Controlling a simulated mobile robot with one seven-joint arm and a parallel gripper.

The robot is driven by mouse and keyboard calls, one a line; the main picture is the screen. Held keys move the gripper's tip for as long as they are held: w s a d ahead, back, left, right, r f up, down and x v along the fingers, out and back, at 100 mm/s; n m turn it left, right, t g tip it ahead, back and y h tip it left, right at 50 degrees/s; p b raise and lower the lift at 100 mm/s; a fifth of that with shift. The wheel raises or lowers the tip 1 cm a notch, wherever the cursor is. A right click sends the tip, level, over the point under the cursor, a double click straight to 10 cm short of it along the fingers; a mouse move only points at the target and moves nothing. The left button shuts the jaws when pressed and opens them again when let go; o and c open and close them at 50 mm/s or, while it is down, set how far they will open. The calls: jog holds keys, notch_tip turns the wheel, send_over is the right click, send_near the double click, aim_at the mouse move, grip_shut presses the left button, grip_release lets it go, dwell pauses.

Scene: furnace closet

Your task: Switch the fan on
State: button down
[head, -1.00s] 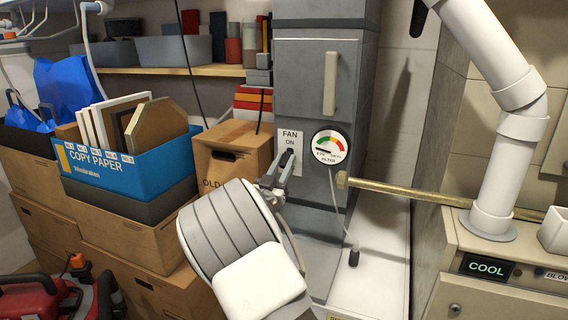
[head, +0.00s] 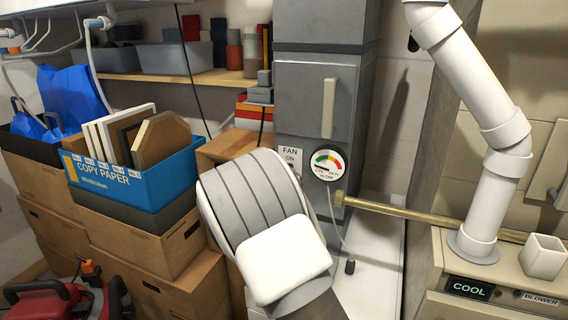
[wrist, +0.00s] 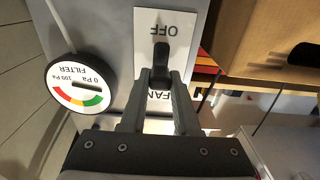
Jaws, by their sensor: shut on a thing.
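The fan switch is a white plate (head: 290,156) on the grey furnace cabinet, reading FAN and ON in the head view. My arm hides its lower part and my gripper there. In the wrist view, where the picture is upside down, the switch plate (wrist: 181,23) shows OFF at the top and FAN at the bottom. The black switch lever (wrist: 161,57) lies between these words. My gripper (wrist: 160,78) is shut on the lever at its FAN-side end. The fingers hide the ON word. The lever's exact tilt is hard to tell.
A round filter gauge (head: 327,165) sits right beside the switch, with a brass pipe (head: 430,218) beyond it. A blue copy paper box (head: 128,178) stands on cartons at left. A white duct pipe (head: 497,150) and a COOL display (head: 470,289) are at right.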

jog(key=shift+r+g+y+p, duration=0.6)
jog(key=shift+r+g+p, duration=0.65)
jog(key=shift+p, duration=3.35)
jog(key=g+p, duration=0.1)
jog(key=p, duration=0.2)
jog(key=g+p, duration=0.1)
jog(key=p, duration=0.2)
jog(key=g+p, duration=0.1)
jog(key=p, duration=0.3)
jog(key=shift+w+d+r+y, duration=0.1)
jog(key=shift+w+r+y, duration=0.15)
jog(key=shift+y, duration=0.15)
jog(key=p, duration=0.4)
jog(key=shift+r+g, duration=0.1)
jog(key=shift+g, duration=0.25)
jog(key=shift+d+g+y+p, duration=0.1)
jog(key=shift+g+y+p, duration=0.2)
jog(key=shift+p, duration=0.8)
jog(key=shift+w+f+g+p, duration=0.1)
jog(key=shift+f+g+p, duration=0.25)
jog(key=shift+p, duration=0.8)
jog(key=shift+r, duration=0.1)
jog(key=c, duration=0.6)
grip_release()
jog(key=shift+c, duration=0.2)
jog(key=shift+r, duration=0.1)
